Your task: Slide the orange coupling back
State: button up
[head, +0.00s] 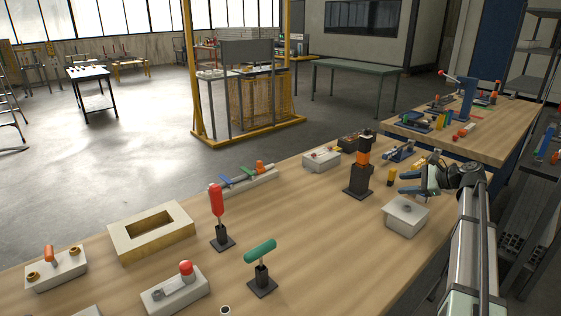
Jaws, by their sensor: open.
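An orange band (362,158) sits around a dark upright post on a black base, right of the middle of the bench; it looks like the coupling. Another orange part (261,167) sits at the right end of a low grey rail with blue and green levers, farther left, so I cannot be fully sure which is the coupling. My gripper (404,183) is open and empty, right of the dark post and apart from it. Its fingers point left, above and behind a grey box. The gap between fingers and post is clear in this view.
The grey box (406,215) stands just below my gripper. A small yellow block (391,177) is beside the fingertips. A red-handled stand (217,212), a green T-handle (260,252) and a beige frame (152,232) stand to the left. Bare wood lies between.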

jog(key=s+a+r+n+g+y, duration=0.1)
jog(key=a+r+g, duration=0.1)
jog(key=a, duration=0.6)
jog(key=a+r+g, duration=0.2)
jog(key=a+r, duration=0.1)
jog(key=a, duration=0.4)
jog(key=n+h, duration=0.8)
jog(key=n, duration=1.8)
send_near(260, 161)
jog(key=x, duration=0.9)
jog(key=shift+a+f, duration=0.1)
jog(key=shift+f, duration=0.05)
grip_shut()
